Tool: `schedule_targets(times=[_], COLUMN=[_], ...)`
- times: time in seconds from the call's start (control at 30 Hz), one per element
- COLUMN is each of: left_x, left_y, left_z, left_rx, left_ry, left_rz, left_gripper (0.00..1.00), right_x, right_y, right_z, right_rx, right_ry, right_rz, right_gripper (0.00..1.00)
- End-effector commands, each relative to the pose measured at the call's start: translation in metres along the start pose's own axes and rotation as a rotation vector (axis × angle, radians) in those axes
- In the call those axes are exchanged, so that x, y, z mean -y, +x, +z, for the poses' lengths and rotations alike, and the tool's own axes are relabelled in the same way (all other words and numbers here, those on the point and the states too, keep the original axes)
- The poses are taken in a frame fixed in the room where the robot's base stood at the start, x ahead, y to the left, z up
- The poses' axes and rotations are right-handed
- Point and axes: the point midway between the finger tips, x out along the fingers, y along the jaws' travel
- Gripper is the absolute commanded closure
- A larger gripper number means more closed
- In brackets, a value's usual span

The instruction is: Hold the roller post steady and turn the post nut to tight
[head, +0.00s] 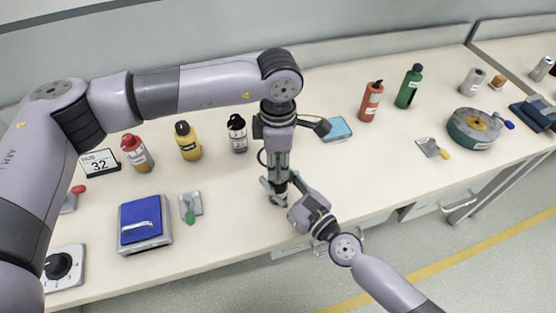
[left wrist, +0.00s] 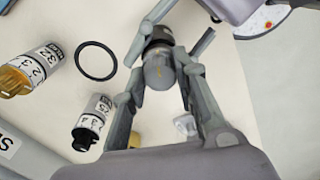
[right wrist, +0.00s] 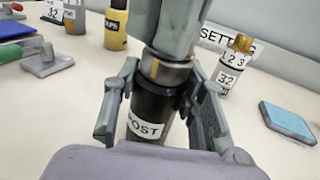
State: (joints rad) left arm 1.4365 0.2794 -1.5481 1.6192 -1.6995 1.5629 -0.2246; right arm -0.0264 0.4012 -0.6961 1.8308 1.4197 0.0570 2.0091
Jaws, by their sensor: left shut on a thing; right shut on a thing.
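The roller post (right wrist: 152,108) is a black upright cylinder with a white POST label in the right wrist view. My right gripper (right wrist: 160,112) is shut on it from the side. The post nut (right wrist: 166,72) is a silver band with a yellow mark on top of the post. My left gripper (left wrist: 160,75) comes from above and is shut on the nut, whose grey top with a yellow mark (left wrist: 158,72) shows between the fingers. In the head view my left gripper (head: 279,178) stands directly over my right gripper (head: 278,192); post and nut are mostly hidden there.
A black ring (left wrist: 96,60) lies beside the post. A black-and-white bottle (head: 237,133), a yellow bottle (head: 188,141) and a light blue pad (head: 337,129) stand or lie behind.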

Motion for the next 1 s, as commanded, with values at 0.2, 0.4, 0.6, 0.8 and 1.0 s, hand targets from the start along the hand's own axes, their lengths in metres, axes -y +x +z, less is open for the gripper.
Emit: schedule_targets(times=[0.2, 0.4, 0.6, 0.8, 1.0], left_x=[-0.0005, -0.0005, -0.0005, -0.0006, -0.0006], left_y=[-0.0005, -0.0005, -0.0006, -0.0007, -0.0008], left_z=[-0.0001, -0.0002, -0.0003, -0.0004, -0.0003], left_rx=[-0.001, -0.001, -0.002, -0.002, -0.002], left_ry=[0.205, 0.394, 0.584, 0.774, 0.953], left_rz=[0.001, 0.001, 0.001, 0.0, 0.0], left_gripper=[1.0, 1.0, 1.0, 1.0, 1.0], right_x=[-0.0002, -0.0001, -0.0001, 0.0, 0.0001], right_y=[-0.0003, -0.0003, -0.0004, -0.0004, -0.0004], right_z=[-0.0011, -0.0012, -0.0012, -0.0013, -0.0013], right_rx=[-0.002, -0.002, -0.003, -0.003, -0.003], right_ry=[0.0, 0.0, 0.0, 0.001, 0.0], right_rz=[0.001, 0.0, 0.0, 0.0, 0.0], right_gripper=[0.99, 0.99, 0.99, 0.99, 0.99])
